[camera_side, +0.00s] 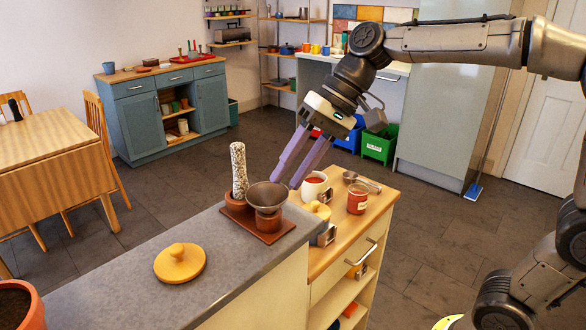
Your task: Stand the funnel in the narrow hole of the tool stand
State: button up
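The funnel (267,193) is a dark grey-brown cone with its wide mouth up. It sits upright over the right cup of the tool stand, and its spout is hidden. The tool stand (278,235) is a reddish-brown base with two round cups, on the grey counter's right end. A speckled whitish roll (239,170) stands in the left cup. I cannot tell which cup has the narrow hole. My gripper (287,182) has two purple fingers pointing down-left, with a gap between them. It is open and looks empty. Its tips are just above and right of the funnel's rim; contact is unclear.
A yellow knobbed lid (180,262) lies on the counter. The counter's left part is mostly clear.

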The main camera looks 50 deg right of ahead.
jog(key=v, duration=1.4)
jog(key=shift+f, duration=0.1)
